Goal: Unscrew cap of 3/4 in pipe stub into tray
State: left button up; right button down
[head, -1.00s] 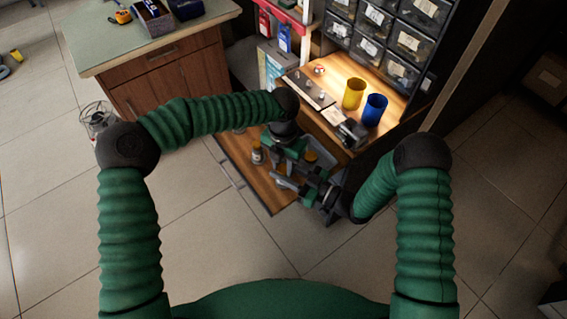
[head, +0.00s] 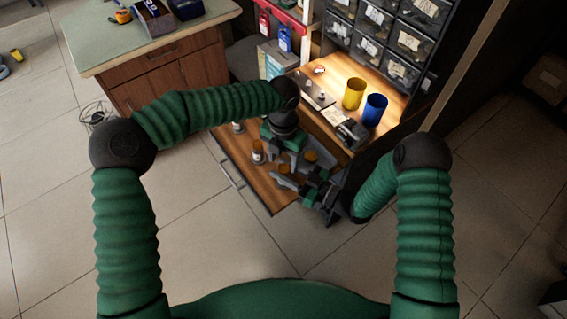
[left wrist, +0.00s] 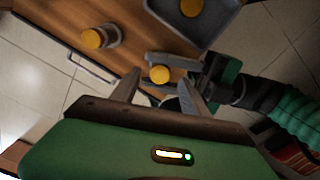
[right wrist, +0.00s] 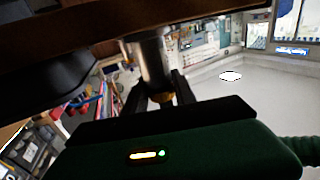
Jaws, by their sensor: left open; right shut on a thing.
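My right gripper (head: 304,187) is shut on a grey pipe stub (right wrist: 152,58), held over the front edge of the wooden board. The stub's round brass-yellow cap (left wrist: 160,74) faces the left wrist camera; it also shows in the head view (head: 284,168). My left gripper (left wrist: 160,92) is open, its fingers on either side of that cap in the picture, apparently not gripping it. Whether the cap is seated or loose I cannot tell. A grey tray (left wrist: 220,26) lies on the board with a yellow cap (left wrist: 191,7) in it.
Another capped stub (left wrist: 100,38) stands on the wooden board (head: 236,165), and a further one (head: 238,127) stands behind it. A yellow cup (head: 353,94) and a blue cup (head: 375,109) stand on the upper shelf. Parts bins rise behind.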

jog(key=c, duration=0.9)
grip_release()
